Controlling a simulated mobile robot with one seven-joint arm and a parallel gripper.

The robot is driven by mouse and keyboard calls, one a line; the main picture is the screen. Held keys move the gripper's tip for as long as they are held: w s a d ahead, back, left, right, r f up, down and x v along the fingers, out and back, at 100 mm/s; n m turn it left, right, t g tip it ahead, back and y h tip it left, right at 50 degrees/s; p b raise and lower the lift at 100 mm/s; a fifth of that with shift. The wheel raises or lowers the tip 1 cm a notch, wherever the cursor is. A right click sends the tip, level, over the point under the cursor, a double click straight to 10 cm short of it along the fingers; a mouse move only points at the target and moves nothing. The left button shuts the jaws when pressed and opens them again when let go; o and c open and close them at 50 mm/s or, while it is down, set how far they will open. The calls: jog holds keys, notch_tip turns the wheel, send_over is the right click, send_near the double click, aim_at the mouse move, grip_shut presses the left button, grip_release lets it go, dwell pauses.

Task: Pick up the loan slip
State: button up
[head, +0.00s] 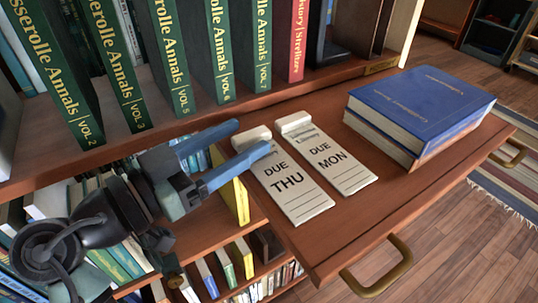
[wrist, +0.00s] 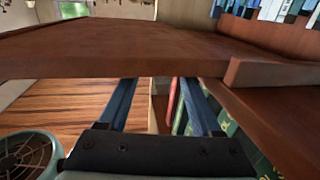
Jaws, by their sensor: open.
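Two white loan slips lie side by side on a brown wooden pull-out board in the head view. The left slip (head: 291,187) reads "DUE THU"; the right slip (head: 327,158) reads "DUE MON". Each has a thick raised end nearest the books. My gripper (head: 254,137) is open and empty, its blue fingers pointing right at the board's left side. The lower finger overlaps the THU slip's upper left in the picture; I cannot tell whether they touch. In the wrist view, my gripper's fingertips (wrist: 160,82) meet the board's edge in the picture, and no slip shows.
The pull-out board (head: 385,205) has brass handles (head: 380,268) on its edge. A blue book stack (head: 420,105) lies right of the slips. Green "Casserolle Annals" volumes (head: 165,55) stand on the shelf behind my gripper. Lower shelves (head: 215,235) hold more books.

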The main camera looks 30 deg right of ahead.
grip_shut()
jog(key=shift+r, duration=0.1)
dwell(0.4)
notch_tip(320, 180, up, 10)
jog(key=p, duration=0.1)
